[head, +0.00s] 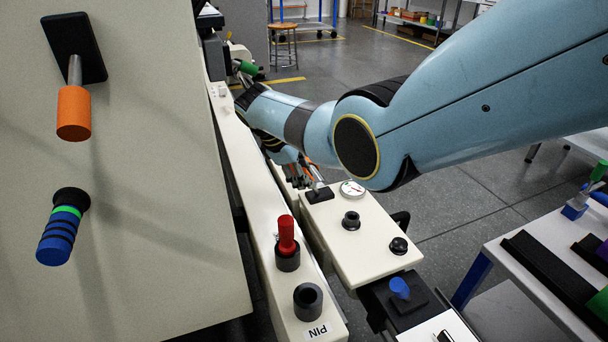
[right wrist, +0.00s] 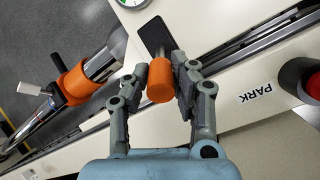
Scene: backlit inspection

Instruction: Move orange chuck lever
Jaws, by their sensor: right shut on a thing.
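My right gripper (head: 302,173) reaches down at the far end of the cream machine bed in the head view, partly hidden by my arm. In the right wrist view my right gripper (right wrist: 172,82) is shut on the orange lever's handle (right wrist: 160,82), one finger on each side. This lever has a short metal stem and a dark base plate (right wrist: 155,36) on a cream surface. The base plate (head: 319,195) also shows in the head view. Another orange-handled lever (head: 74,114) hangs on the cream panel at left. My left gripper is out of view.
A gauge (head: 352,188) and black knobs (head: 351,221) lie near the lever. A red pin (head: 286,232) stands in a dark socket, with an open socket (head: 308,300) marked PIN nearer. A metal bar with an orange collar (right wrist: 77,84) is left of my gripper.

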